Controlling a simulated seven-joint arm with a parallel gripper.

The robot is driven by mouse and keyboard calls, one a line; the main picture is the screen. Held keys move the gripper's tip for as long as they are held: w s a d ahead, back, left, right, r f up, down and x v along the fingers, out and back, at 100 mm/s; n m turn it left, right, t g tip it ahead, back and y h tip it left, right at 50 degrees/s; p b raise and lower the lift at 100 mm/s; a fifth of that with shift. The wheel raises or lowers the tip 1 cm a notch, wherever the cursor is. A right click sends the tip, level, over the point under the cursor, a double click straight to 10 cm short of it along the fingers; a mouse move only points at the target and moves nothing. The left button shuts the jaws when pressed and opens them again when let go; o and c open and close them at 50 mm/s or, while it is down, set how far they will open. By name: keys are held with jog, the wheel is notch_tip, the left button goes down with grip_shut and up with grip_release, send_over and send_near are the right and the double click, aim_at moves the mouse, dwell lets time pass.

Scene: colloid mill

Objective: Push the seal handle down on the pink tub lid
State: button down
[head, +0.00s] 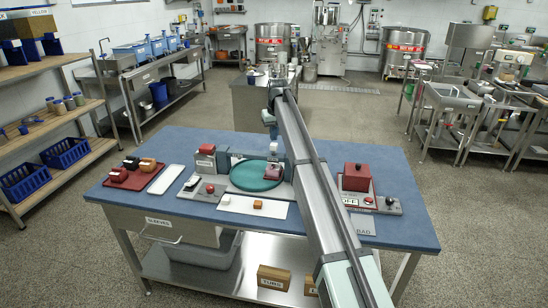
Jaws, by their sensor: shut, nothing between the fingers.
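A small dull-pink block-like shape (258,163) stands at the right rim of the round green plate on the blue table; I take it to be the pink tub, partly hidden by my arm. Its lid and seal handle are too small to make out. My gripper (273,150) points down just above or beside this shape, shut and empty. Whether it touches the lid cannot be told.
The green plate (243,178) sits mid-table (400,222). Left are a red-lidded block (206,150), a white tray (167,180) and a dark red tray (131,186). A white strip (236,206) lies in front.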

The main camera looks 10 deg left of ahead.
jog(key=shift+r, duration=2.35)
jog(key=shift+r, duration=1.1)
dwell(3.6)
